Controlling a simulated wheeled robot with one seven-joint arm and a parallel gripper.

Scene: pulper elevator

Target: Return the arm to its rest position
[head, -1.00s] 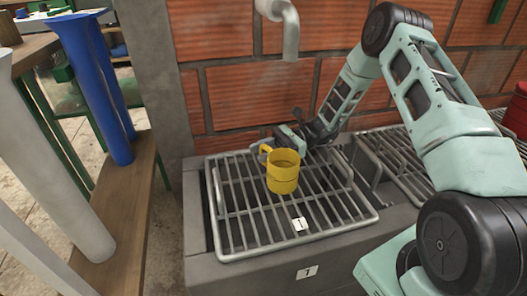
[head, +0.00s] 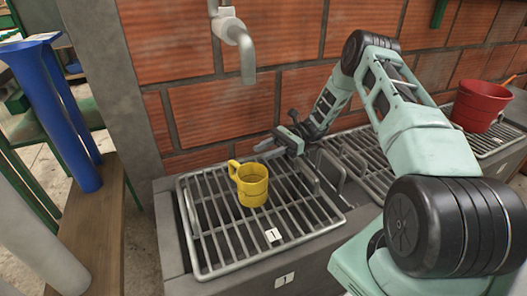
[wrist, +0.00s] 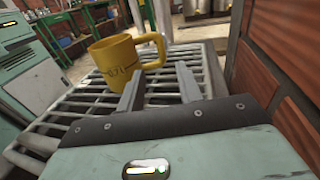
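My gripper (head: 272,140) is behind and to the right of the yellow mug in the head view, apart from it, near the brick wall. In the wrist view my gripper (wrist: 160,85) has its two fingers spread with nothing held between them. The yellow mug (head: 251,188) stands upright on the left metal grate (head: 215,262), its handle towards the back left. It also shows in the wrist view, the mug (wrist: 112,62) standing beyond the fingers. My arm is bent, with its elbow raised at the upper right.
A grey tap (head: 240,45) hangs from the brick wall (head: 220,110) above the grate. A red bucket (head: 479,106) stands on the right grate (head: 362,155). Blue and white posts rise from a wooden bench (head: 98,240) at the left. The grate in front of the mug is clear.

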